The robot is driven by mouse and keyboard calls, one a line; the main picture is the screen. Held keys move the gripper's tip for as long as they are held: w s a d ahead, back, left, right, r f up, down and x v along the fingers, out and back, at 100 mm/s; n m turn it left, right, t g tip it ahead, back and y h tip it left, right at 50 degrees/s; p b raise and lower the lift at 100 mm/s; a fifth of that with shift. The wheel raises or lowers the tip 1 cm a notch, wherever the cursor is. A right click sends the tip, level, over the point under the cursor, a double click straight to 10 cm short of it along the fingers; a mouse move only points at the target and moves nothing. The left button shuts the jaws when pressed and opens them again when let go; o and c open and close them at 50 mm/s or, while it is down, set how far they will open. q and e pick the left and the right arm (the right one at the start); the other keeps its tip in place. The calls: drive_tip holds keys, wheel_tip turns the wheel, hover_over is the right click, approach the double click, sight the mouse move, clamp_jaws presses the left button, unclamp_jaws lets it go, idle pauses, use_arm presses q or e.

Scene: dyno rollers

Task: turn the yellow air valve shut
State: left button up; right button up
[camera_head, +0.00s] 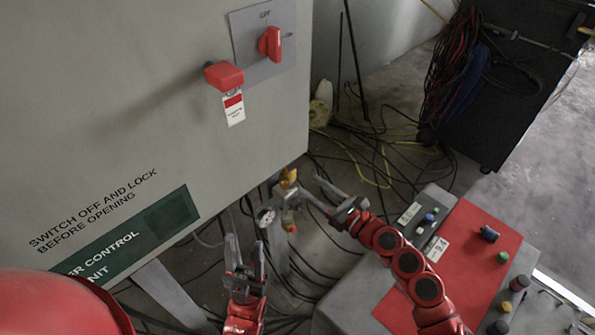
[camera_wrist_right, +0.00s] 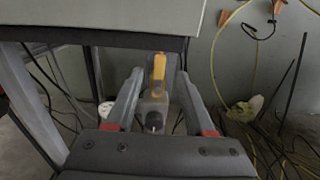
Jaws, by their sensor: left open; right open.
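The yellow air valve handle (camera_head: 288,177) is in the head view, just below the lower right corner of the grey cabinet. In the right wrist view the handle (camera_wrist_right: 159,66) looks upright above a grey valve body (camera_wrist_right: 153,108). My right gripper (camera_head: 311,188) is open, just right of the valve in the head view. In the wrist view the right gripper (camera_wrist_right: 158,75) has one finger on each side of the handle, with gaps visible. Whether the fingertips reach as deep as the handle is unclear. My left gripper (camera_head: 246,246) is open and empty, lower left of the valve.
The grey cabinet (camera_head: 150,100) carries a red rotary switch (camera_head: 271,44) and a red lockout piece (camera_head: 224,75) with a tag. A round gauge (camera_head: 265,217) sits beside the valve's post. A red-topped control box (camera_head: 465,250) stands at right. Cables (camera_head: 375,160) cover the floor.

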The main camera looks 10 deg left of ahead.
sight(294, 173)
drive_tip(key=x, duration=0.5)
drive_tip(key=shift+p, duration=0.35)
drive_tip(key=shift+w+a+f, duration=0.1)
drive_tip(key=shift+w+a, duration=0.2)
drive_tip(key=shift+a, duration=0.2)
clamp_jaws()
idle(0.6)
